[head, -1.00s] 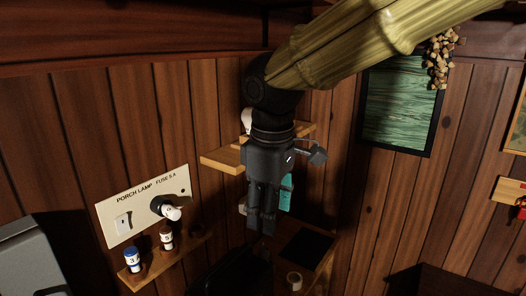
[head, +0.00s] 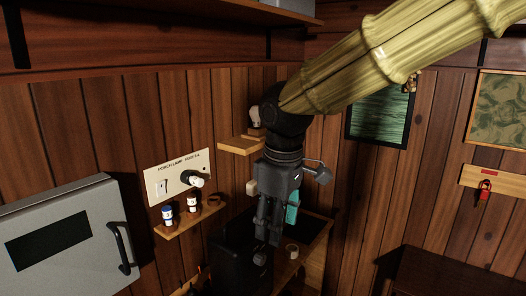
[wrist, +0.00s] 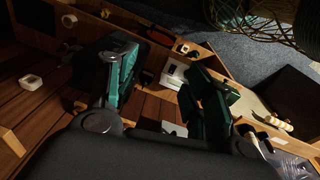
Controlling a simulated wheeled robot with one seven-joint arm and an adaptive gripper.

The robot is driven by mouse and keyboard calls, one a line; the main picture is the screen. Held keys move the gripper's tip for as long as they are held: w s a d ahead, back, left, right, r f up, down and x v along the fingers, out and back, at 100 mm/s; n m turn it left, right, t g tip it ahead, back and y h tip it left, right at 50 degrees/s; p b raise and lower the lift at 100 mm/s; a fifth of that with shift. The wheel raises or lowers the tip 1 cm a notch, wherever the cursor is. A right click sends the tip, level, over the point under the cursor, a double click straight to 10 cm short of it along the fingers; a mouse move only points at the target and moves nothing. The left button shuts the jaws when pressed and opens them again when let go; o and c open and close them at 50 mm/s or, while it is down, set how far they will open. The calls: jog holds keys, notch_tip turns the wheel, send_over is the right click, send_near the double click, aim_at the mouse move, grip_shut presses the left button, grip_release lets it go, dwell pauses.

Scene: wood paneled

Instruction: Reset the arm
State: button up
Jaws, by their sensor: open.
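My gripper (head: 268,232) hangs fingers-down below my arm, in the middle of the head view. It is in front of the wood wall, to the right of the porch lamp panel. In the wrist view my gripper (wrist: 162,88) has its two teal-padded fingers spread apart, with nothing between them. The floor and furniture below show through the gap.
A porch lamp fuse panel (head: 163,183) is on the wall, above a small shelf (head: 188,229) with fuses. A grey cabinet (head: 60,265) stands at left. A black box (head: 232,262) is below my gripper. A dark-topped table (head: 440,270) is at right.

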jog(key=w+f+g, duration=0.1)
jog(key=w+f, duration=0.4)
jog(key=f, duration=0.3)
jog(key=s+d+f+m+g+y+b, duration=0.1)
jog(key=s+f+m+b, duration=0.15)
jog(key=f, duration=1.15)
jog(key=s+d+f+m+y+b, duration=0.1)
jog(key=f+m+y+b, duration=0.15)
jog(key=f, duration=1.15)
jog(key=s+d+f+m+h+b, duration=0.1)
jog(key=s+d+f+m, duration=0.2)
jog(key=f, duration=0.7)
jog(key=s+d+f+m+b, duration=0.1)
jog(key=s+d+f, duration=0.3)
jog(key=f, duration=0.6)
jog(key=s+d+f+m+h+b, duration=0.1)
jog(key=s+d+f, duration=0.4)
jog(key=s+f, duration=0.2)
jog(key=s+d+f+m+h+b, duration=0.2)
jog(key=s+d+f, duration=0.3)
jog(key=s+f, duration=0.3)
jog(key=shift+s+d+m+t, duration=0.3)
jog(key=shift+s+d, duration=0.1)
jog(key=shift+s, duration=0.85)
